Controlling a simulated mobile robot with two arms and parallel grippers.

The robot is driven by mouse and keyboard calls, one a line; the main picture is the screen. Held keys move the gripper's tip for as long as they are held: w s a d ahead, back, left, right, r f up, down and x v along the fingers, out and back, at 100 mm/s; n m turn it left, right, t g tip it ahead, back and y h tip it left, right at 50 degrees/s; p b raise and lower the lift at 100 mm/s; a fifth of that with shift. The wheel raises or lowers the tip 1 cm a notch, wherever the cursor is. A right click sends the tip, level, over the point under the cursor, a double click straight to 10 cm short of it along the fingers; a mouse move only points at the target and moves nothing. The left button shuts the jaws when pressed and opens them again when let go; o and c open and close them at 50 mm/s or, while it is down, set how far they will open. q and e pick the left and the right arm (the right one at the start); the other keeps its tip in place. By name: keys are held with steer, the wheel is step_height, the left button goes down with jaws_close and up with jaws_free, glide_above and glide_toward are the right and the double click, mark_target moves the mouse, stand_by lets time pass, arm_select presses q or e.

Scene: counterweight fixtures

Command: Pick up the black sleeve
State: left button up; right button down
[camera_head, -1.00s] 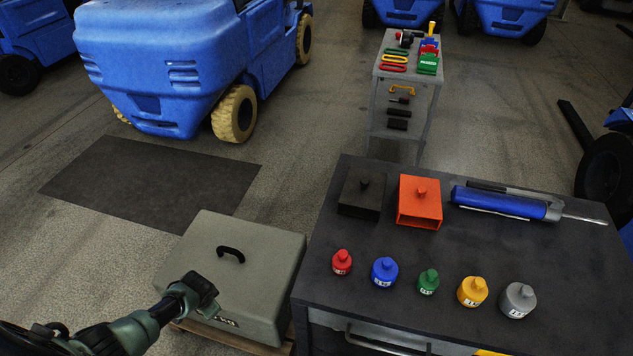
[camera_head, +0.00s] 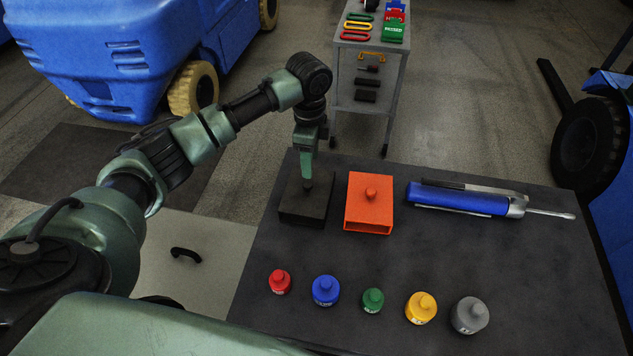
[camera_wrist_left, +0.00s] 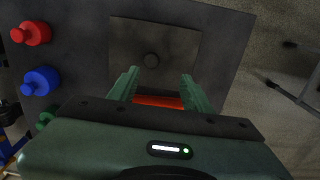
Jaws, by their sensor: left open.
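The black sleeve (camera_head: 304,205) is a dark box with a small knob on top. It sits at the back left of the dark table. My left gripper (camera_head: 307,180) points down over it, close to the knob. In the left wrist view the sleeve (camera_wrist_left: 180,45) lies flat beyond the fingertips, its round knob near the middle of its top. My left gripper (camera_wrist_left: 158,82) is open there, with nothing between its two green fingers. I cannot tell how high the fingertips are above the knob. My right gripper is not in view.
An orange sleeve (camera_head: 369,212) stands close to the right of the black one. A blue tool (camera_head: 460,200) lies further right. Several coloured weights, such as the red one (camera_head: 280,282), line the front. A rack (camera_head: 366,85) stands behind the table.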

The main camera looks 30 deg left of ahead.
mark_target(307, 184)
arm_select(q)
steer(key=s+f+p, duration=0.2)
steer(key=f, duration=0.1)
steer(key=shift+s, duration=0.15)
steer(key=f, duration=0.3)
steer(key=shift+w+p, duration=0.25)
steer(key=shift+p, duration=0.15)
steer(key=shift+w+f, duration=0.1)
steer(key=shift+f, duration=0.25)
jaws_close()
steer(key=shift+r, duration=0.1)
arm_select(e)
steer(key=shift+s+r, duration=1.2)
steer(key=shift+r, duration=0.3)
